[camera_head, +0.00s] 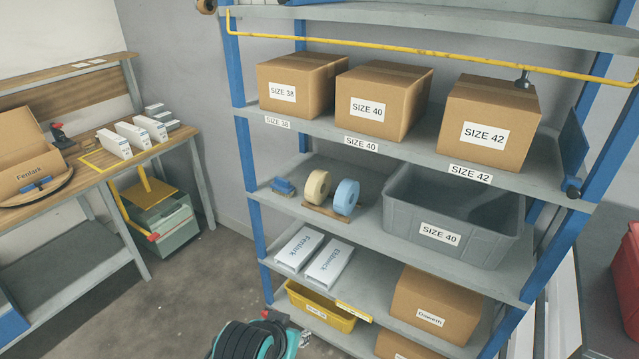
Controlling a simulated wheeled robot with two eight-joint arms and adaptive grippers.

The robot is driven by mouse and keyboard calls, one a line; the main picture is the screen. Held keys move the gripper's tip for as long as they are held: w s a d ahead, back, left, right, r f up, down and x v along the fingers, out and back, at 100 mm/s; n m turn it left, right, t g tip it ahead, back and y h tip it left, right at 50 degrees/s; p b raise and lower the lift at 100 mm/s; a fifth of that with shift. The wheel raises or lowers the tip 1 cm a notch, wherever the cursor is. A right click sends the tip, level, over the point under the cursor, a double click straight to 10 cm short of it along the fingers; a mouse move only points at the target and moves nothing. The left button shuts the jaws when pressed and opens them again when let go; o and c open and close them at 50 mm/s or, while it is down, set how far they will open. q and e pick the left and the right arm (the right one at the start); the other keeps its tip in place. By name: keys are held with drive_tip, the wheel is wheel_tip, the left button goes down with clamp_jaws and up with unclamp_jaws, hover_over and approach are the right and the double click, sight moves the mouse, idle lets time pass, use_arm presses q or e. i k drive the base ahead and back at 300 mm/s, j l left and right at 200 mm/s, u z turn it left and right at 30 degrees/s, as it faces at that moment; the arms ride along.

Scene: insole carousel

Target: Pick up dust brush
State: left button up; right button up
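A small blue object (284,186) that looks like a dust brush lies on the middle shelf, near its left end. It is small in view, so its bristles are hard to make out. It sits left of the beige tape roll (316,186) and the light blue tape roll (346,197), apart from them. Another small blue item (36,185) lies by the open Fentark box on the workbench at left; I cannot tell what it is. Neither of my grippers shows in this view.
The shelf rack has blue posts and a yellow rail (400,46). A grey SIZE 40 bin (408,215) stands right of the tapes. Size boxes fill the shelf above. A teal and black object (255,340) stands at the rack's front left. Floor (190,300) is open at left.

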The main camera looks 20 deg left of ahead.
sight(282, 186)
drive_tip(key=i+j+z, duration=0.15)
drive_tip(key=j+z, duration=0.15)
drive_tip(key=j, duration=0.3)
drive_tip(key=i+j+z, duration=0.1)
drive_tip(key=j+z, duration=0.2)
drive_tip(key=j, duration=0.3)
drive_tip(key=j+z, duration=0.3)
drive_tip(key=j, duration=0.3)
drive_tip(key=i+j+z, duration=0.1)
drive_tip(key=j, duration=1.6)
drive_tip(key=i+j+z, duration=0.15)
drive_tip(key=j, duration=1.6)
drive_tip(key=i+j, duration=0.15)
drive_tip(key=j, duration=0.25)
